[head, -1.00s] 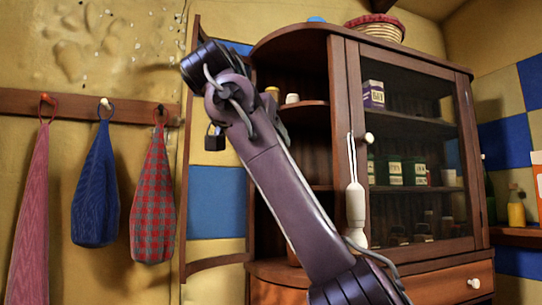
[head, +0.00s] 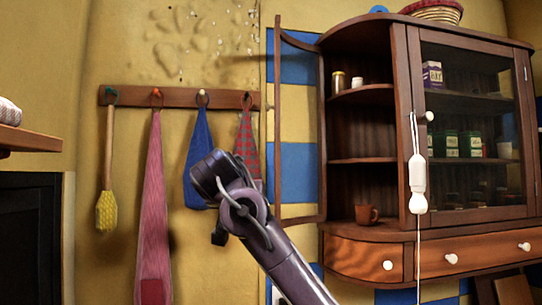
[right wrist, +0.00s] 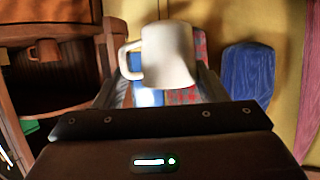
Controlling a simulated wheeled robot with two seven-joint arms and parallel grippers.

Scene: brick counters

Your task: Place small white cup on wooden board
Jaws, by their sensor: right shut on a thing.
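The small white cup (right wrist: 168,54) shows in the right wrist view, with its handle toward the left of the picture. My right gripper (right wrist: 163,82) is shut on the cup and holds it up in the air. My left gripper is not in view. I cannot make out a wooden board in either view.
A wooden cabinet (head: 400,130) stands at the right, with a brown mug (head: 367,214) on its lower ledge. Cloths and a brush (head: 106,211) hang from a wall rack (head: 130,97).

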